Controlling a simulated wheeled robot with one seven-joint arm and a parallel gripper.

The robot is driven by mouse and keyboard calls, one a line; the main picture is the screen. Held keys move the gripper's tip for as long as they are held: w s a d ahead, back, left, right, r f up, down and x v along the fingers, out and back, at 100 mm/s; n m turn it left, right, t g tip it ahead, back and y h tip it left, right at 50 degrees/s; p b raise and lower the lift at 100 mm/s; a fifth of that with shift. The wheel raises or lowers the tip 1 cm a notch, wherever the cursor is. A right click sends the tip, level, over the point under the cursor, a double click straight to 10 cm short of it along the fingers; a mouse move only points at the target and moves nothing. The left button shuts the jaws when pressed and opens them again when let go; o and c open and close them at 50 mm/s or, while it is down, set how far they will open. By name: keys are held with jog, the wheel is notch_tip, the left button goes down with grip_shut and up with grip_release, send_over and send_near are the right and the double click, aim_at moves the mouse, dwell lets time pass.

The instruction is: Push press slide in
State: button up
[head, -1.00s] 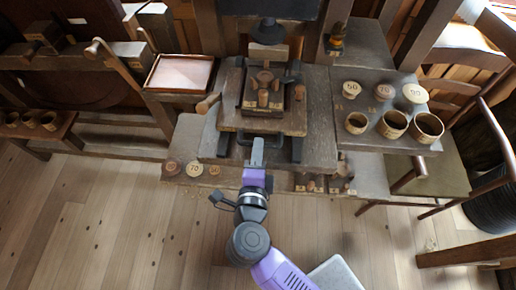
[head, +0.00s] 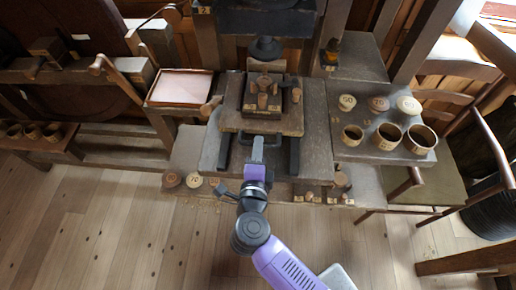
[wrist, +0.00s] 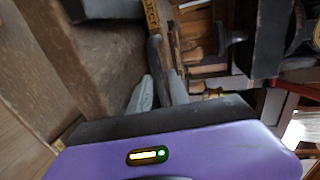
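The press slide (head: 236,121) is a wooden board in the middle of the bench, with a block (head: 252,106) of upright wooden pegs on it. The press ram (head: 266,48) hangs behind the block, seemingly just short of being over it. A dark bar handle (head: 244,139) is at the slide's front edge. My gripper (head: 257,144) reaches it from the front. In the wrist view, the two grey fingers (wrist: 160,88) lie either side of the dark handle bar (wrist: 155,52) and appear closed on it. The exact contact is partly hidden.
A shallow tray (head: 152,99) stands left of the press. Numbered lids (head: 378,104) and round cups (head: 387,137) stand on the right shelf. Discs (head: 194,180) lie front left and small pegs (head: 341,179) front right.

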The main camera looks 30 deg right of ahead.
jog(key=b+v, duration=0.1)
jog(key=v, duration=0.6)
jog(key=shift+s+a, duration=0.25)
jog(key=shift+s, duration=0.1)
